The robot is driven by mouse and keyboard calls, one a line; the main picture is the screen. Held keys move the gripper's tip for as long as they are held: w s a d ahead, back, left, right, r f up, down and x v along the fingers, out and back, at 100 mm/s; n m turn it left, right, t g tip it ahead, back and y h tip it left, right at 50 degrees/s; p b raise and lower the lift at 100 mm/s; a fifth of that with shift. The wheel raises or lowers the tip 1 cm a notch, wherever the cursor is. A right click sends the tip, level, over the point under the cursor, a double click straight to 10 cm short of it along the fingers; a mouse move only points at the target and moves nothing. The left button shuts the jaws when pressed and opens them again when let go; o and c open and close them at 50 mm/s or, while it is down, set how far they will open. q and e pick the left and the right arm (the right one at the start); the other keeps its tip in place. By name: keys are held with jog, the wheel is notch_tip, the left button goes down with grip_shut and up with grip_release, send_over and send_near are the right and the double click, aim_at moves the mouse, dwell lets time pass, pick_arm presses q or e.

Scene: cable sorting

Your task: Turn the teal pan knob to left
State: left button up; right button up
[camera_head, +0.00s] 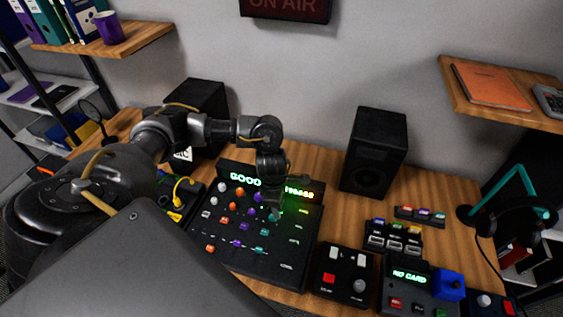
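A black mixer (235,254) lies on the wooden desk, with rows of white, orange, purple and teal knobs and small green-lit labels. Teal knobs (261,248) show in the right-hand knob column; which one is the pan knob I cannot read. My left gripper (275,208) points down over the upper right part of the mixer, right at the top of the teal column. Its fingers are dark and small, so I cannot tell whether they are open or touch a knob. The gripper hides part of the mixer's lit display (299,192). My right gripper is not in view.
Black speakers stand behind the mixer, one at right (374,150) and one behind my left arm (206,98). A small box with a red button (342,273) and a card device (407,288) sit right of the mixer. Headphones hang on a teal stand (512,190) farther right.

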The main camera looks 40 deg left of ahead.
aim_at(272, 216)
pick_arm(q)
jog(key=shift+m+y, duration=0.4)
jog(key=shift+m, duration=0.2)
jog(key=a+f, duration=0.1)
jog(key=f, duration=0.1)
jog(key=a+f+p, duration=0.1)
jog(key=f, duration=0.2)
jog(key=a+f, duration=0.1)
jog(key=f, duration=0.2)
jog(key=shift+w+a+f+p, duration=0.15)
jog(key=shift+f+p, duration=0.05)
jog(key=shift+p, duration=0.2)
jog(key=shift+f, duration=0.4)
grip_shut()
